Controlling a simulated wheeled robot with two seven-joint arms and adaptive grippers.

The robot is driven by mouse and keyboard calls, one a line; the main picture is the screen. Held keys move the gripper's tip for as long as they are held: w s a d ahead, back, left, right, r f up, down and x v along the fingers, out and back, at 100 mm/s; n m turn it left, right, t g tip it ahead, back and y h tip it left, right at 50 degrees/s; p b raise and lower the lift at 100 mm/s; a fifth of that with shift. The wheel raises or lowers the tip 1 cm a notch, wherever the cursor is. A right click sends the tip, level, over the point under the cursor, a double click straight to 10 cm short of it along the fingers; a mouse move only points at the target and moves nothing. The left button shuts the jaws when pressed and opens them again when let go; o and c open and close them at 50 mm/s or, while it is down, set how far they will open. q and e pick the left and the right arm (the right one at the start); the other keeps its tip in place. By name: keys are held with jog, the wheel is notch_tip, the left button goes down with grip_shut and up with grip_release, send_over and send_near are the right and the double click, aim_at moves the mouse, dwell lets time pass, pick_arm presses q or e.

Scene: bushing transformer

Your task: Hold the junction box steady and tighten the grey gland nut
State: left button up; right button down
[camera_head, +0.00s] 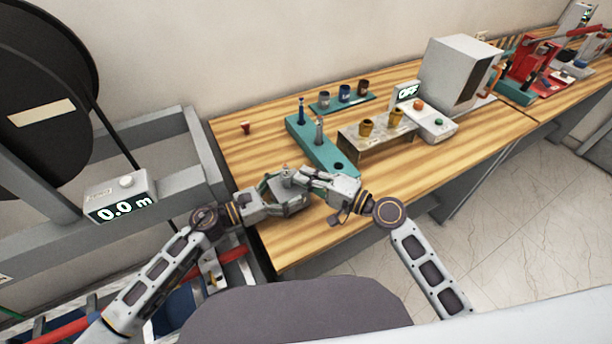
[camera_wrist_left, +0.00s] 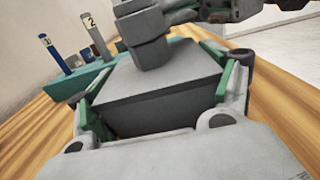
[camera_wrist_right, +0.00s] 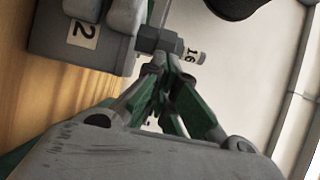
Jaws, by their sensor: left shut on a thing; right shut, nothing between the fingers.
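My left gripper (camera_head: 284,192) is shut on the grey junction box (camera_wrist_left: 155,90), with its green-padded fingers on two opposite sides. The box bears a label "2" in the right wrist view (camera_wrist_right: 55,38). A grey gland nut (camera_wrist_right: 158,40) sticks out of the box, with a lighter end marked "16" beyond it; a grey blocky fitting, likely the same nut (camera_wrist_left: 150,52), stands on the box in the left wrist view. My right gripper (camera_wrist_right: 172,60) is shut and empty, its tips close beside the nut. I cannot tell whether they touch it.
A teal holder (camera_head: 330,155) with blue and grey upright tools stands behind the grippers. Beyond it are a teal strip of cups (camera_head: 345,98), a stand with yellow parts (camera_head: 375,140) and a box reading "OFF" (camera_head: 430,120).

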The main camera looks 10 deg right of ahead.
jog(key=shift+s+a+m+t+h, duration=0.15)
jog(key=shift+s+m+t+h, duration=0.25)
jog(key=shift+m+t+h, duration=0.35)
dwell(0.5)
jog(key=shift+s+r+t, duration=0.1)
jog(key=shift+s+t, duration=0.15)
dwell(0.7)
jog(key=shift+w, duration=0.1)
dwell(1.3)
jog(key=s+d, duration=0.4)
jog(key=d, duration=0.7)
jog(key=shift+r, duration=0.15)
dwell(0.8)
dwell(0.5)
